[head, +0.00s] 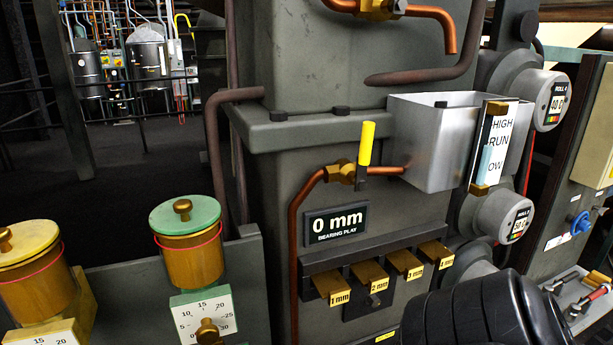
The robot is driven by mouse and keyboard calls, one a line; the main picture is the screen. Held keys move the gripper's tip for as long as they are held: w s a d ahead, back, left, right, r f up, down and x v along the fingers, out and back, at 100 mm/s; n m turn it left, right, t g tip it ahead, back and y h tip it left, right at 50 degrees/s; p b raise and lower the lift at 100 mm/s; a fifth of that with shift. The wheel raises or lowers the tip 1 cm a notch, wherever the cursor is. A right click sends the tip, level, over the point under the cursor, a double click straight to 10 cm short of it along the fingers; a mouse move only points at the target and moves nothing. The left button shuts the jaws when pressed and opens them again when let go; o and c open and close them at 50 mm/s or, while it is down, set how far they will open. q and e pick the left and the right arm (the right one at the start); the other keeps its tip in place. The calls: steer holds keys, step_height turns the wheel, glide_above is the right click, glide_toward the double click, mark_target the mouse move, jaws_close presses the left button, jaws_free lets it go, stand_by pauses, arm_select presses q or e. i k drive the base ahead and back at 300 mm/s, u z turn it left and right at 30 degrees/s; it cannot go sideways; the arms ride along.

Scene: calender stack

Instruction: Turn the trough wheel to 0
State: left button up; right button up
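No wheel in view is marked as the trough wheel. An open grey metal trough (430,143) hangs on the right of the machine's column, with a sight gauge (494,146) lettered HIGH, RUN and a partly covered OW. A small blue wheel (580,222) sits on a panel at the right edge; no scale is legible on it. Neither gripper shows. A black rounded part, probably of my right arm, fills the bottom right.
A valve with an upright yellow handle (367,143) is on the copper pipe beside the trough. A sign (336,222) reads 0 mm bearing play. Several brass blocks marked in mm (370,275) stick out below. Two lidded brass pots, one green-topped (186,215), stand at left.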

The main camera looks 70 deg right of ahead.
mark_target(584, 225)
steer(key=z, duration=3.65)
steer(key=k, duration=0.5)
steer(key=z, duration=1.4)
steer(key=i, duration=3.8)
steer(key=u, duration=1.6)
